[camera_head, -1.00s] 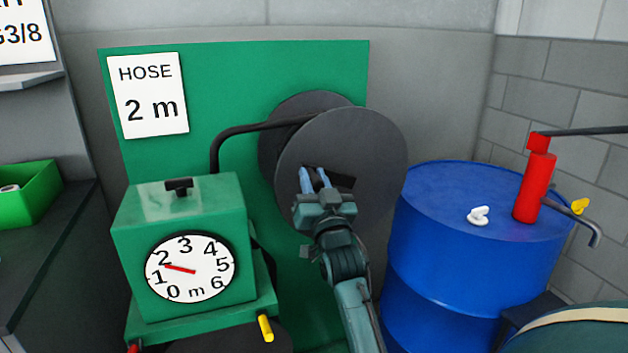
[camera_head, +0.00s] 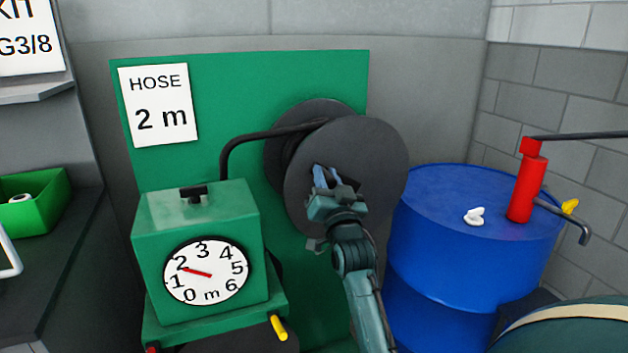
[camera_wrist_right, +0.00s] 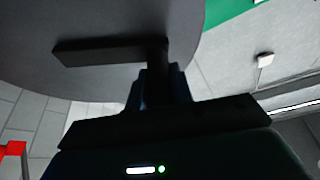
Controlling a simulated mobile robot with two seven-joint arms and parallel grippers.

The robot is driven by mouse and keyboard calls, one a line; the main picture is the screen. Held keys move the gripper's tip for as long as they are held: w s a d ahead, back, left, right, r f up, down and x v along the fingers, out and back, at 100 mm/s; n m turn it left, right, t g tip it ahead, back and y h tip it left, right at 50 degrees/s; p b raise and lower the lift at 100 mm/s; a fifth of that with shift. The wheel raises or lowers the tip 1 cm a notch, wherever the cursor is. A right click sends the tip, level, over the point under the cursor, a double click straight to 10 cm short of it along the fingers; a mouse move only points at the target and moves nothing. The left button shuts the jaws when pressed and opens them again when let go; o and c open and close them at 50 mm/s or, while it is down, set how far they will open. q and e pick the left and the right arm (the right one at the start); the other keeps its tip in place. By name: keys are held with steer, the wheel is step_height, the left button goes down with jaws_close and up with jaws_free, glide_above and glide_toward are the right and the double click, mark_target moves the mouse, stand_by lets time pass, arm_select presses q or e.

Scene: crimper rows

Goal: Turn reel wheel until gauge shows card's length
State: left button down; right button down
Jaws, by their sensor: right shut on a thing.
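The dark grey reel wheel (camera_head: 375,150) stands in front of a green panel. A dark crank bar is on its face, and it shows in the wrist view (camera_wrist_right: 105,52). My right gripper (camera_head: 327,178) is shut on the crank's handle, which its fingers partly hide; it also shows in the wrist view (camera_wrist_right: 160,82). The white gauge (camera_head: 207,272) on the green box has a red needle pointing almost at 2, a touch on the 1 side. The white card (camera_head: 158,105) reads "HOSE 2 m". My left gripper is not in view.
A black hose (camera_head: 265,136) arcs from the green box (camera_head: 195,215) to the reel. A blue drum (camera_head: 450,270) stands close at the right, with a red cylinder (camera_head: 527,190) and a small white piece on top. A green bin (camera_head: 50,205) sits on the left counter.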

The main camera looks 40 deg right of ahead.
mark_target(337, 167)
steer(key=r+m+p, duration=0.1)
steer(key=d+r+m+g+h+p, duration=0.1)
steer(key=m, duration=0.1)
steer(key=shift+s+d+r+h+p, duration=0.1)
steer(key=shift+s+r+h+p, duration=0.05)
steer(key=shift+r+h+p, duration=0.2)
steer(key=shift+s+d+r+m+g+h+p, duration=0.1)
steer(key=shift+d+m+g+h+p, duration=0.15)
steer(key=shift+m, duration=0.3)
steer(key=shift+s+d+m+g+p, duration=0.1)
steer(key=shift+d+m+g+p, duration=0.15)
steer(key=shift+m, duration=0.3)
steer(key=c, duration=1.2)
jaws_free()
steer(key=shift+w, duration=0.1)
steer(key=shift+f, duration=0.25)
